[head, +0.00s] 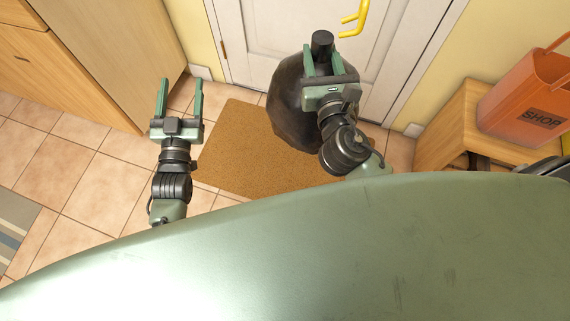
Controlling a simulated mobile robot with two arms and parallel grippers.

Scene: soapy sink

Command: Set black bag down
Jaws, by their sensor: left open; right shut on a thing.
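The black bag (288,105) is a dark, full sack with a narrow gathered top (321,43). It hangs in front of the white door, over the far right part of the brown doormat. My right gripper (322,60) is shut on the bag's top, and its arm hides part of the bag's right side. I cannot tell whether the bag's bottom touches the mat or floor. My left gripper (180,98) is open and empty, to the left of the mat and well apart from the bag.
The doormat (235,150) lies before the white door (270,40) with a yellow handle (354,20). A wooden cabinet (110,50) stands at left. An orange SHOP container (525,95) sits on a wooden stand (450,120) at right.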

